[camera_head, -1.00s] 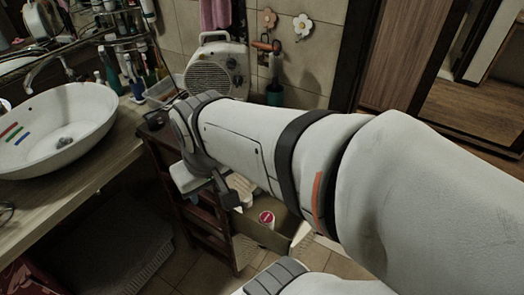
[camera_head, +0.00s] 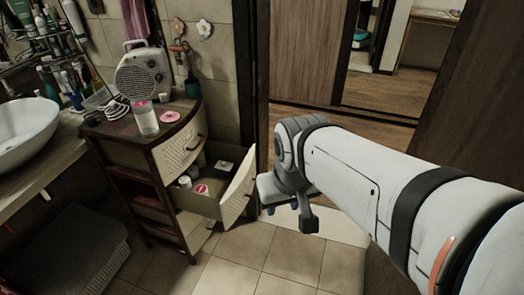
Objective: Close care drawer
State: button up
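The care drawer (camera_head: 238,187) is pulled out of a dark wooden cabinet (camera_head: 150,165). Its pale woven front faces right, and several small items lie inside, among them a jar with a pink lid (camera_head: 200,189). My gripper (camera_head: 298,222) hangs to the right of the drawer front, apart from it in the picture. It points down and to the left. I cannot make out whether its fingers are apart or together. A drawer above (camera_head: 180,148) looks shut, and another woven front (camera_head: 200,232) shows below.
On the cabinet top stand a white fan heater (camera_head: 143,76), a clear bottle (camera_head: 146,118) and a pink round item (camera_head: 170,116). A white basin (camera_head: 25,128) is at the left. A dark stool or box (camera_head: 65,250) stands below it. The tiled floor (camera_head: 240,265) in front is clear.

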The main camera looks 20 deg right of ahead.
aim_at(228, 198)
jog(key=u, duration=0.15)
jog(key=i, duration=1)
jog(key=z, duration=0.25)
jog(key=k, duration=0.5)
jog(key=z, duration=0.35)
jog(key=i, duration=0.65)
jog(key=u, duration=0.5)
